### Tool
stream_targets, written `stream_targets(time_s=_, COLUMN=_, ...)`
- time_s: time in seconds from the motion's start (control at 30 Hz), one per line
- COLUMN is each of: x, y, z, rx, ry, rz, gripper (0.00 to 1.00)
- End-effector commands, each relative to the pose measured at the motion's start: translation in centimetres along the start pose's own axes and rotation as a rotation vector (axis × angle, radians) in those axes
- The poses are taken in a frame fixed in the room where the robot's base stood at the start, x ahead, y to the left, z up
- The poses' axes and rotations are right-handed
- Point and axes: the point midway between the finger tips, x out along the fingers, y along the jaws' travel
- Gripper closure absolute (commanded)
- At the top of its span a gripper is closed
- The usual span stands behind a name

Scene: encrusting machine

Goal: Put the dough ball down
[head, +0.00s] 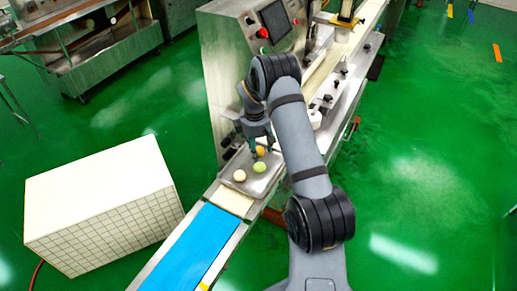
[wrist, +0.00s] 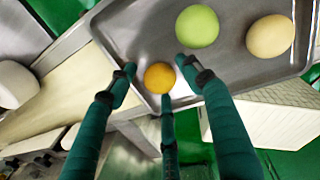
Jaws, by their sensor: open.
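An orange dough ball (wrist: 160,77) appears in the tray, near one of its corners. It also shows in the head view (head: 261,151), just below my gripper (head: 256,147). In the wrist view, the three green fingers of my gripper (wrist: 157,76) are spread open around the orange ball, with visible gaps at the sides. A light green ball (wrist: 197,26) and a cream ball (wrist: 270,37) lie beside it in the grey metal tray (wrist: 235,72). Whether any fingertip touches the orange ball cannot be told.
The tray (head: 246,188) sits at the machine's end, beyond a blue conveyor belt (head: 196,246). The encrusting machine (head: 228,68) rises behind it, close to my arm. A white tiled block (head: 100,195) stands on the floor at left. The green floor at right is mostly clear.

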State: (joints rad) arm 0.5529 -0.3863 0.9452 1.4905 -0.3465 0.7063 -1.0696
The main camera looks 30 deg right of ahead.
Motion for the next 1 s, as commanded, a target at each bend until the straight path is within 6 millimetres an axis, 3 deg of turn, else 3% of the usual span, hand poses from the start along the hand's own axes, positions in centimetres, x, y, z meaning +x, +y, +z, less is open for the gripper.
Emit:
stream_targets(time_s=0.37, x=-1.2, y=0.1, z=-0.1, rx=-0.001, ry=0.002, rz=0.003, gripper=0.49)
stream_targets(time_s=0.8, x=-10.0, y=0.1, z=0.0, rx=0.002, ry=0.002, rz=0.003, gripper=0.49)
stream_targets(time_s=1.0, x=-12.1, y=0.1, z=0.0, rx=-0.001, ry=0.000, rz=0.001, gripper=0.49)
